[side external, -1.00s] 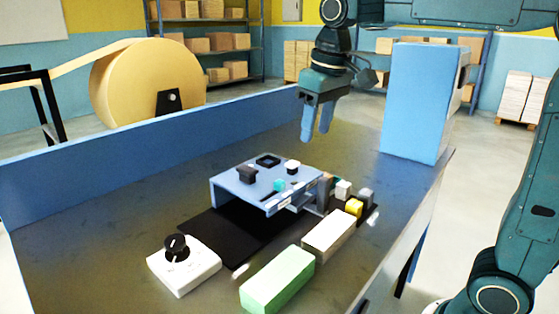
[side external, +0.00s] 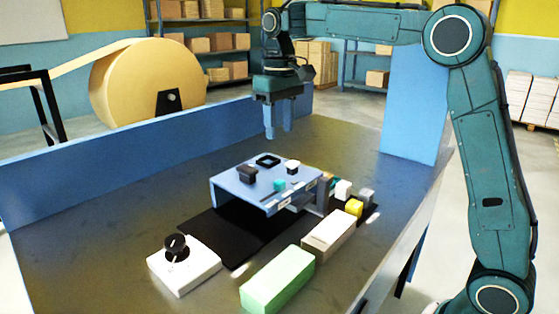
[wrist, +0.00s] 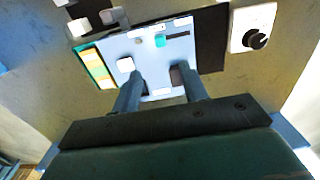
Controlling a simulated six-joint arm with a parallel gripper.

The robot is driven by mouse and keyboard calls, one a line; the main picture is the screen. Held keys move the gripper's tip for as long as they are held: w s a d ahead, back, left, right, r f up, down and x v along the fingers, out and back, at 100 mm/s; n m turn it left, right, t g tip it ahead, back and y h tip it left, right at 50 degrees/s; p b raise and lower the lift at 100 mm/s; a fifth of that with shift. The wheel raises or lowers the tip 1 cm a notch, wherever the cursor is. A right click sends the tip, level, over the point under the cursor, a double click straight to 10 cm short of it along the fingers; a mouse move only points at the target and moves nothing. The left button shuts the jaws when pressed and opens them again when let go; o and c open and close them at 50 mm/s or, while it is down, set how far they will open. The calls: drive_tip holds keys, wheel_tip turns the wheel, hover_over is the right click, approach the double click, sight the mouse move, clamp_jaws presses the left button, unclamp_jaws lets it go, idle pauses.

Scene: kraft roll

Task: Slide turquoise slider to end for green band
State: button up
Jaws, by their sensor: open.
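The turquoise slider (side external: 279,185) is a small knob on top of the light blue panel (side external: 246,191), near its front edge. It also shows in the wrist view (wrist: 160,41), at one end of a dark slot (wrist: 178,35). A green band (wrist: 93,62) with yellow-orange beside it runs along one side of the panel in the wrist view. My gripper (side external: 278,134) is open and empty, pointing down above the back of the panel. In the wrist view its two fingers (wrist: 158,82) reach toward the panel, apart from the turquoise slider.
On the panel are a dark block (side external: 247,174), a black square frame (side external: 268,160) and a white knob (side external: 293,167). A white dial box (side external: 184,270), a green block (side external: 278,280) and a beige block (side external: 329,235) stand in front. A tall blue box (side external: 412,110) stands behind right.

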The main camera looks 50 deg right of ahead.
sight(280, 181)
drive_tip(key=shift+f, duration=6.8)
clamp_jaws()
